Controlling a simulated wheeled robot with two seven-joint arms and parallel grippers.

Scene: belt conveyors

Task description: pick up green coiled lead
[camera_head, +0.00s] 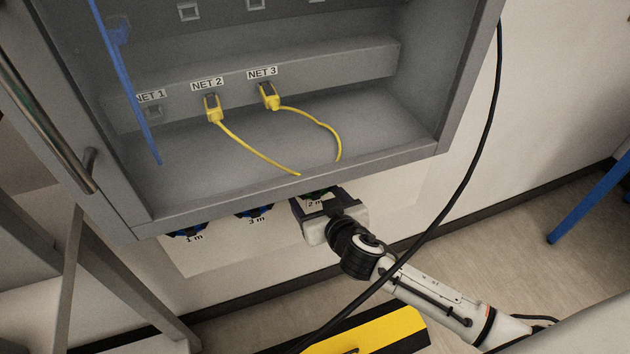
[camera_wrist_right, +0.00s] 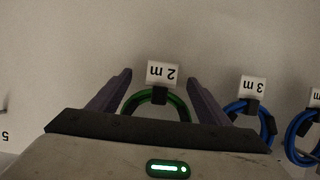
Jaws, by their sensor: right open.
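The green coiled lead (camera_wrist_right: 181,104) hangs on the wall under a "2 m" label (camera_wrist_right: 163,73), which appears upside down in the right wrist view. Only its upper loop shows there; my gripper body hides the rest. A sliver of green (camera_head: 318,194) shows in the head view beneath the cabinet. My right gripper (camera_wrist_right: 159,78) is open, with one dark finger on each side of the green coil. No contact is visible. In the head view my right gripper (camera_head: 320,202) is just below the cabinet's front edge. My left gripper is not in view.
Blue coils (camera_wrist_right: 269,126) hang beside it, labelled "3 m" and "1 m". The open grey cabinet (camera_head: 300,187) overhangs the coils, with yellow leads (camera_head: 248,147) in NET 2 and NET 3. A black cable (camera_head: 464,190) crosses in front of my right arm. A yellow-black block (camera_head: 370,336) lies below.

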